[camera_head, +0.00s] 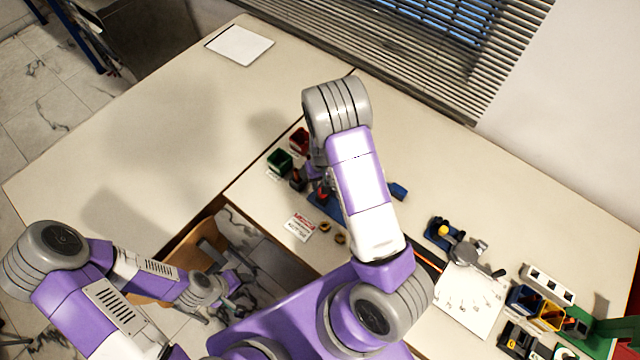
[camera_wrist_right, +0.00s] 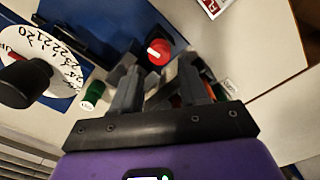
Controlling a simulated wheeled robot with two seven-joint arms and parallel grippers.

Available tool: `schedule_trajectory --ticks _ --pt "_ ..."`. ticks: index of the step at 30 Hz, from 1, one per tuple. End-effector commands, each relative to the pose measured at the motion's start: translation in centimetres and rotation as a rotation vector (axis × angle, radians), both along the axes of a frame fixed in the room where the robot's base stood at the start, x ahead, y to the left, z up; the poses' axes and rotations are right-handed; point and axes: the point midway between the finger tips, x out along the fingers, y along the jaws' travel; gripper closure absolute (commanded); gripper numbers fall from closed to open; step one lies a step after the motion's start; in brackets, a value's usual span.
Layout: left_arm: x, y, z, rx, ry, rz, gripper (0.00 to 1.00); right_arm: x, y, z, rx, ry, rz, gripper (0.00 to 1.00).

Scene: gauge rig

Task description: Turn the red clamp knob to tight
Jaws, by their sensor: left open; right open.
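The red clamp knob (camera_wrist_right: 158,50) has a white mark on its top and sits on a blue base (camera_wrist_right: 100,22) in the right wrist view. My right gripper (camera_wrist_right: 158,76) is open, and its two fingers point toward the knob, which shows just beyond and between their tips. I cannot tell whether they touch it. In the head view the right arm covers most of the blue base (camera_head: 327,206) and the right gripper. My left gripper (camera_head: 238,294) is open and empty, low at the left beside the table edge, far from the knob.
A white numbered dial (camera_wrist_right: 42,58) with a black knob (camera_wrist_right: 22,84) stands left of the red knob. A green cylinder (camera_wrist_right: 93,92) is near the fingers. Green (camera_head: 280,161) and red (camera_head: 299,140) bins stand close by. The left tabletop (camera_head: 150,130) is mostly clear.

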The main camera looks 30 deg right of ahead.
Motion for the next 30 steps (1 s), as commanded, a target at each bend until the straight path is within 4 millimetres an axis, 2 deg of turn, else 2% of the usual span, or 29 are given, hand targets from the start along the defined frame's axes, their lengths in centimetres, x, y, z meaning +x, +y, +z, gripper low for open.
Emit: schedule_trajectory --ticks 3,9,19,20,27,30 --pt "0.0 0.0 -0.2 0.0 0.0 0.0 0.43 -0.1 0.0 -2.2 0.0 0.003 0.0 0.56" --pt "0.0 0.0 -0.3 0.0 0.0 0.0 0.43 0.0 0.0 -4.4 0.0 0.001 0.0 0.56" --pt "0.0 0.0 -0.2 0.0 0.0 0.0 0.43 0.0 0.0 -4.8 0.0 -0.002 0.0 0.56" --pt "0.0 0.0 -0.2 0.0 0.0 0.0 0.43 0.0 0.0 -4.8 0.0 -0.001 0.0 0.58" --pt "0.0 0.0 -0.2 0.0 0.0 0.0 0.43 0.0 0.0 -4.8 0.0 -0.001 0.0 0.94" --pt "0.0 0.0 -0.3 0.0 0.0 0.0 0.43 0.0 0.0 -4.8 0.0 -0.001 -0.008 0.97"
